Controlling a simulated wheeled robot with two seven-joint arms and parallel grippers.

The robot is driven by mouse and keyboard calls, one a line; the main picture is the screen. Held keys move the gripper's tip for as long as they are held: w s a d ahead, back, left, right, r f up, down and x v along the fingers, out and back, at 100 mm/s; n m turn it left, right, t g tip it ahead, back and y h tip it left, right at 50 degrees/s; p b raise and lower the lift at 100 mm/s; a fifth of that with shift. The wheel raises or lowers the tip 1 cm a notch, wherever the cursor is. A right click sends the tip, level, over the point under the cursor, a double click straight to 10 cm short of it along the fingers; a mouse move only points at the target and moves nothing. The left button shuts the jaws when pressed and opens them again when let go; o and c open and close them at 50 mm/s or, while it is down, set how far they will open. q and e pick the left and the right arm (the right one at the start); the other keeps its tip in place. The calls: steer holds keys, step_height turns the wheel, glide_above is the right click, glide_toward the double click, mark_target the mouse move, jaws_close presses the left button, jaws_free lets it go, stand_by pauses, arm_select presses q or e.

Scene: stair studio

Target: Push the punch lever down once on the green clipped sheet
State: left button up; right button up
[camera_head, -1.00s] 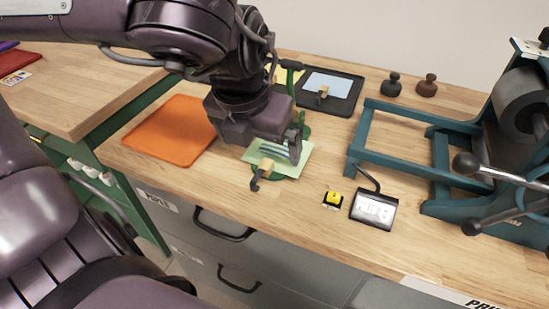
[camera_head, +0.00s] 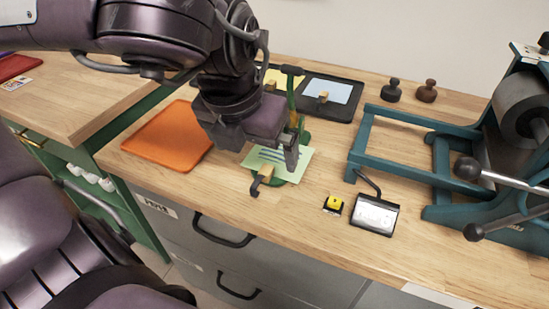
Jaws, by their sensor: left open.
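The green sheet (camera_head: 300,166) with dark stripes lies on the table, with a wooden clip (camera_head: 266,168) at its front left edge. The green punch (camera_head: 292,90) stands behind it. Its lever, with a dark cross-handle (camera_head: 292,70), is raised. My left gripper (camera_head: 295,146) is open, pointing right, with its fingers over the sheet and in front of the punch's lower part. It hides part of the sheet and punch; I cannot tell whether it touches either. The lever top is clear of the fingers. My right gripper is not in view.
An orange tray (camera_head: 160,148) lies left of the sheet. A black tray (camera_head: 345,112) with a clipped blue sheet is behind. A yellow button (camera_head: 333,204) and a grey device (camera_head: 374,218) are at the front right. A teal press (camera_head: 440,160) fills the right side.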

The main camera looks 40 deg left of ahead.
arm_select(q)
steer(key=shift+s+d+r+p, duration=0.1)
steer(key=shift+s+r+p, duration=0.25)
steer(key=shift+s+r, duration=0.2)
steer(key=shift+s+d+r, duration=0.2)
steer(key=shift+s+r, duration=0.6)
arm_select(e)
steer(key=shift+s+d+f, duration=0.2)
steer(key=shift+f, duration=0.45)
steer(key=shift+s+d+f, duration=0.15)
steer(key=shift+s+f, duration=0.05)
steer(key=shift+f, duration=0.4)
